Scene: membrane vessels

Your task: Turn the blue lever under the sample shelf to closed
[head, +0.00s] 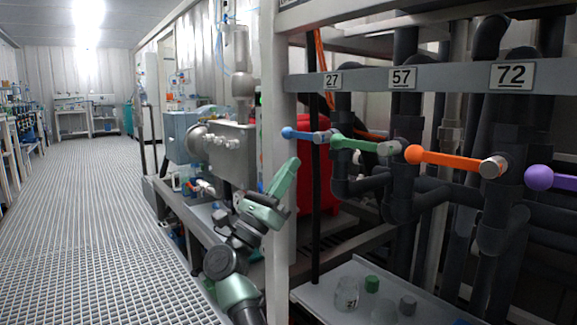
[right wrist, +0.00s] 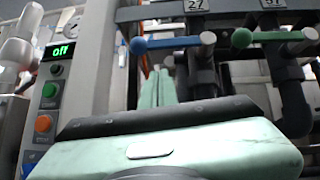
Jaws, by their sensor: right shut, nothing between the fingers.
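The blue lever (head: 301,134) is under the number plate 27 (head: 333,80). Its handle lies about level across a dark vertical pipe, its round knob pointing left past the pale upright post. In the right wrist view the blue lever (right wrist: 172,43) shows whole, with its knob at left and grey hub at right. My right gripper (head: 290,167) is shut and empty, pointing up, below the blue knob in the head view. In the right wrist view its fingertips (right wrist: 158,72) are together below the lever, with a gap seen between. My left gripper is not in view.
Green (head: 357,143), orange (head: 448,159) and purple (head: 541,178) levers line up to the right. A white shelf (head: 318,295) with glass jars is below. A control box with an "off" display (right wrist: 62,50) stands left. The grated aisle (head: 85,210) is clear.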

